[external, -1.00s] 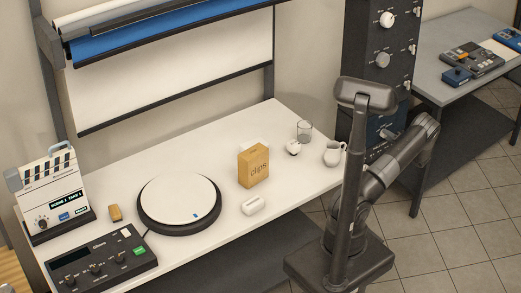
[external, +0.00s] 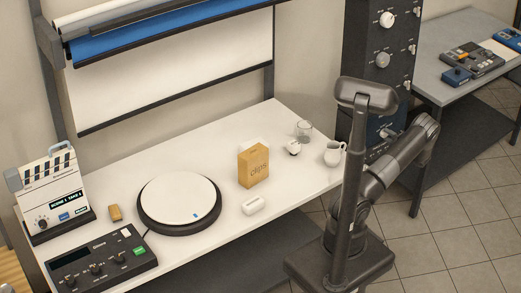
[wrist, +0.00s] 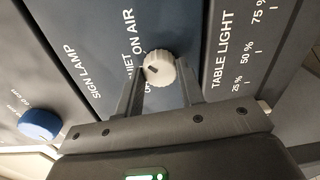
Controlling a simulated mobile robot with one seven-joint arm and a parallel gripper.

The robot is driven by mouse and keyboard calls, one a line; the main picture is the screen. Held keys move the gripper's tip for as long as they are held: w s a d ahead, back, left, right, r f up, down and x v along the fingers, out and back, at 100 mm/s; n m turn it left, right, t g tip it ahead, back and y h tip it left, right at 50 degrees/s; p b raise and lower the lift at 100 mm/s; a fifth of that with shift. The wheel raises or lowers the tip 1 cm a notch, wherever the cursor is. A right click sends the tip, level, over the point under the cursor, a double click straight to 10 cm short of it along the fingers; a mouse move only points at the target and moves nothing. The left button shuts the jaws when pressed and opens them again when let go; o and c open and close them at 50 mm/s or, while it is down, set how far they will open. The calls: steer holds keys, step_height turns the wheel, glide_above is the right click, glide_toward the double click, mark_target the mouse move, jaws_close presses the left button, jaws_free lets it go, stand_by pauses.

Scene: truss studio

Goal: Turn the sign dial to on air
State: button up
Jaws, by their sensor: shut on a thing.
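In the wrist view the sign dial (wrist: 161,66) is a pale grey ribbed knob on a blue panel marked SIGN LAMP. The words ON AIR and QUIET are printed beside it, with a partly covered label near its lower edge. A dark pointer mark shows on its face, but I cannot tell for sure which label it points at. My gripper (wrist: 159,75) is shut on the dial, one finger on each side. In the external view my arm reaches to the lower part of the dark rack (external: 374,80), and my gripper's fingers are not clear there.
A TABLE LIGHT panel (wrist: 236,50) with percent marks is to the right in the wrist view, and a blue knob (wrist: 40,124) is at the left. The white table (external: 290,180) holds a turntable (external: 178,198), a clips box (external: 253,165) and a jug (external: 333,154).

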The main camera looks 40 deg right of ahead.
steer(key=o, duration=1)
steer(key=s, duration=1)
steer(key=shift+s+r, duration=0.2)
steer(key=shift+s, duration=0.2)
